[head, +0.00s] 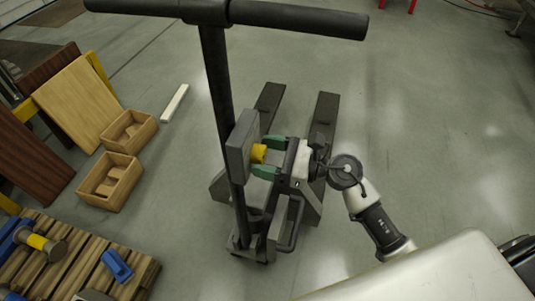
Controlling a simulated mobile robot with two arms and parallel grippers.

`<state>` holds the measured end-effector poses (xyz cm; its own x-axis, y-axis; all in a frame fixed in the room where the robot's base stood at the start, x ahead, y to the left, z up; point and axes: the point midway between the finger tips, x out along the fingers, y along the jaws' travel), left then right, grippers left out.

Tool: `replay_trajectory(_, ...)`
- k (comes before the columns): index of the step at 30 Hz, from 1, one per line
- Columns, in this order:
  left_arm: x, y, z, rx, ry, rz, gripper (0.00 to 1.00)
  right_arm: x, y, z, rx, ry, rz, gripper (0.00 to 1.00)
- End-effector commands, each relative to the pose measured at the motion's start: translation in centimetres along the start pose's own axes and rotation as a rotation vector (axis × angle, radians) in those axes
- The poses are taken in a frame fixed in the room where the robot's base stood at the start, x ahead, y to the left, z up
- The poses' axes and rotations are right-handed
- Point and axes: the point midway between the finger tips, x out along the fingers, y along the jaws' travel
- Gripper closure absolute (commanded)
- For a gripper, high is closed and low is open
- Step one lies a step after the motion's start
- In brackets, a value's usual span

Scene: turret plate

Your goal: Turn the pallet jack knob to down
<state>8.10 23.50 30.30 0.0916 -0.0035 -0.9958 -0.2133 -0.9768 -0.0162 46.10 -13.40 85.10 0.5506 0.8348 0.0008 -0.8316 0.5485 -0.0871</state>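The pallet jack (218,105) stands on the floor in the middle of the head view, with a black T-shaped handle across the top. A grey box (240,143) is fixed on its post, and the yellow knob (259,153) sticks out of the box's right side. My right gripper (266,156) comes in from the right, its green-tipped fingers on either side of the knob. The fingers are apart; whether they touch the knob I cannot tell. My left gripper is not in view.
Two wooden boxes (108,197) stand on the floor at left, near leaning boards (78,108). A slatted pallet (75,262) with blue objects lies at lower left. A white strip (175,102) lies on the floor. The floor at right is clear.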

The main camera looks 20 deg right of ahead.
Motion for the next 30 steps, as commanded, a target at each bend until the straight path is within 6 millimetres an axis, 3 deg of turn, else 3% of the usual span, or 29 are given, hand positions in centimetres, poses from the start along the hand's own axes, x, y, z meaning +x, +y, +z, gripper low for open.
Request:
replay_trajectory(1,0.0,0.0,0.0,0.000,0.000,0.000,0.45,0.0,0.0,0.0,0.000,0.000,0.000,0.37)
replay_trajectory(9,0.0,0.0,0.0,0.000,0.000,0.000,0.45,0.0,0.0,0.0,0.000,0.000,0.000,0.76)
replay_trajectory(20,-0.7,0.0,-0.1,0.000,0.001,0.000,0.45,-0.1,0.0,0.1,0.067,0.002,0.001,0.76)
replay_trajectory(30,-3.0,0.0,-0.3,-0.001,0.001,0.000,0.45,-0.1,0.0,0.3,0.329,0.001,0.001,0.76)
